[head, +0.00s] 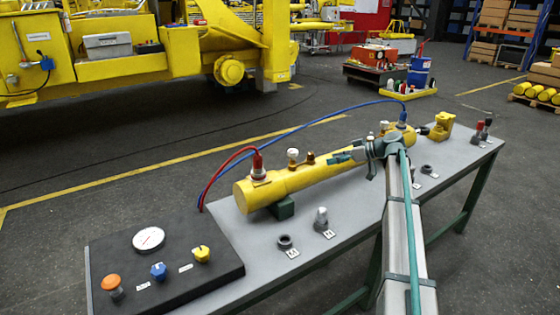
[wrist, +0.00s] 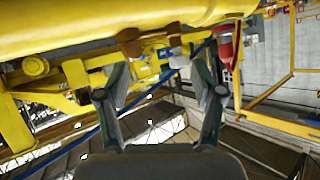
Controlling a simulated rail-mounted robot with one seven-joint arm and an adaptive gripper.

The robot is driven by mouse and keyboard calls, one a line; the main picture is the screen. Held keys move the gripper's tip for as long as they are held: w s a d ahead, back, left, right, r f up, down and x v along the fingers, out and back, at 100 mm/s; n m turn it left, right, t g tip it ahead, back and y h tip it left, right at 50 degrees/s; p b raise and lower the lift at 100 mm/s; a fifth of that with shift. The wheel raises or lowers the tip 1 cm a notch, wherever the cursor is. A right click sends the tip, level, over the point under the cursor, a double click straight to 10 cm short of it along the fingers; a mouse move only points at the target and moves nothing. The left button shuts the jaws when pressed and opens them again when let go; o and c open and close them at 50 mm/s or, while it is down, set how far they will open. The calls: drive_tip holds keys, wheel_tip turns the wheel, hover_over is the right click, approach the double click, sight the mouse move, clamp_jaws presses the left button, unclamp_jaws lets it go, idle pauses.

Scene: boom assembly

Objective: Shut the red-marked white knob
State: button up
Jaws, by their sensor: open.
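A white knob (head: 293,153) stands on a brass fitting on top of the yellow cylinder (head: 270,188), near the red hose end. I cannot make out a red mark on it. A second brass fitting (head: 310,158) is just to its right. My gripper (head: 336,158) is open and empty, to the right of the knob and apart from it, with its fingers pointing left. In the wrist view my gripper's (wrist: 161,75) spread fingers have nothing between them. The yellow cylinder (wrist: 110,25) crosses the top there, with brown fittings (wrist: 128,36) near the fingertips.
A red hose connector (head: 257,167) and a blue one (head: 402,120) rise from the cylinder. A black panel (head: 190,267) with a gauge and coloured knobs lies at the bench's left. Small loose parts (head: 320,217) sit along the grey bench (head: 350,215).

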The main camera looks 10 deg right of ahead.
sight(294, 151)
drive_tip(key=w+a+r+n+g+y, duration=0.1)
drive_tip(key=w+a+r+n+g, duration=0.1)
drive_tip(key=a+r+n, duration=0.3)
drive_tip(key=shift+m, duration=0.3)
drive_tip(key=x, duration=0.3)
drive_tip(key=p+x, duration=0.1)
drive_tip(key=x, duration=0.7)
drive_tip(key=shift+w+a+r, duration=0.15)
drive_tip(key=shift+a+r, duration=0.05)
drive_tip(key=shift+r, duration=0.15)
drive_tip(key=c, duration=1.1)
drive_tip(key=shift+c, duration=0.2)
